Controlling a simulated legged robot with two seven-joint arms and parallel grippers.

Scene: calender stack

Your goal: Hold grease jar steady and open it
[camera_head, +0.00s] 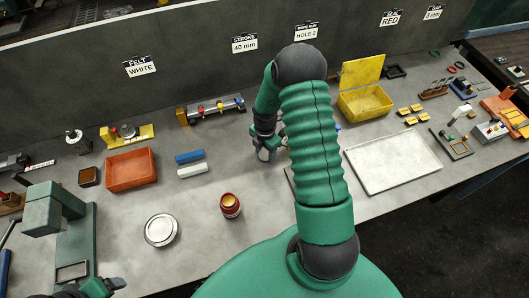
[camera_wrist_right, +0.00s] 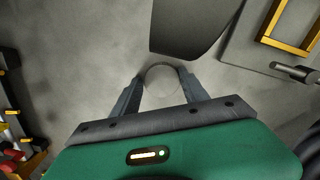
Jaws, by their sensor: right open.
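A small red jar (camera_head: 230,207) stands upright on the grey bench in the head view, with a yellow-orange round top showing inside its rim and no gripper at it. My right gripper (camera_head: 264,154) is low over the bench, beyond the jar and to its right. In the right wrist view my right gripper (camera_wrist_right: 161,76) is open, its fingers on either side of a pale grey round disc (camera_wrist_right: 162,80). I cannot tell whether they touch it. My left gripper (camera_head: 98,289) shows only partly at the bottom left edge; its jaws are not clear.
A round silver tin (camera_head: 161,230) lies left of the jar. A blue block (camera_head: 189,157), a white block (camera_head: 192,170) and an orange tray (camera_head: 131,169) lie behind. A green press (camera_head: 48,214) stands left. A white board (camera_head: 393,159) and yellow box (camera_head: 364,101) are right.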

